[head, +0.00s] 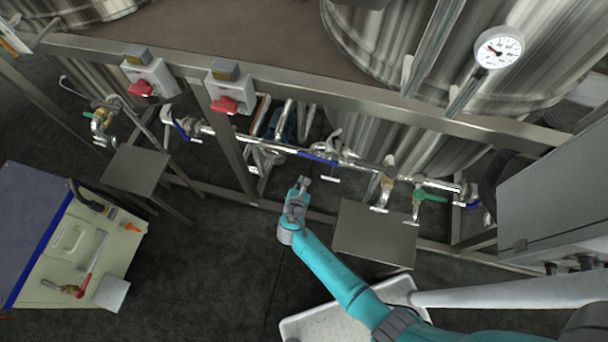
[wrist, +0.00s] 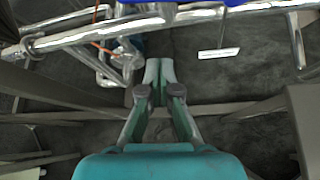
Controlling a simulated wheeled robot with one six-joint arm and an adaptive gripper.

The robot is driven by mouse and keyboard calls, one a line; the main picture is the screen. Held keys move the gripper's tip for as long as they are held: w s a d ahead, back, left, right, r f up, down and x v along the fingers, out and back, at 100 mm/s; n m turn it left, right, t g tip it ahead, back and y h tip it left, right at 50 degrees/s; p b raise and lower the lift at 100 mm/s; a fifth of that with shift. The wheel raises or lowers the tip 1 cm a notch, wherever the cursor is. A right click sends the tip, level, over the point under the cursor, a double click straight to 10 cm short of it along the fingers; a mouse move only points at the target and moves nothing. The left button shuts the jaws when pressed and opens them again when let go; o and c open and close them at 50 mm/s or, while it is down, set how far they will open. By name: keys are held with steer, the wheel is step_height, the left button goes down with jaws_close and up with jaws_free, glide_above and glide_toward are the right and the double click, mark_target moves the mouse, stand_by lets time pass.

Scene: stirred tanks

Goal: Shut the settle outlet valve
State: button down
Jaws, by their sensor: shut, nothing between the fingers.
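I cannot tell by any label which valve is the settle outlet valve. A blue lever handle (head: 318,158) lies along the horizontal pipe at mid frame. Part of a blue handle also shows at the top edge of the wrist view (wrist: 270,5). Other valves on the pipework have a blue handle (head: 180,130) at left and a green handle (head: 430,196) at right. My gripper (head: 303,183) is shut and empty, in front of and below the middle blue handle, apart from it. The wrist view shows its fingertips (wrist: 159,72) together, pointing towards the pipes.
A steel frame rail (head: 330,92) with two red switches (head: 226,105) runs above the pipes. A flat plate (head: 376,232) stands right of my gripper. A cart (head: 75,250) is at left, a grey cabinet (head: 555,205) at right. Dark floor lies open between.

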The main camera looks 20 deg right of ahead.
mark_target(315, 158)
steer(key=w+d, duration=0.4)
steer(key=w, duration=0.2)
steer(key=shift+w+d+f, duration=0.25)
steer(key=shift+w+d, duration=0.05)
steer(key=shift+w, duration=0.1)
stand_by(0.4)
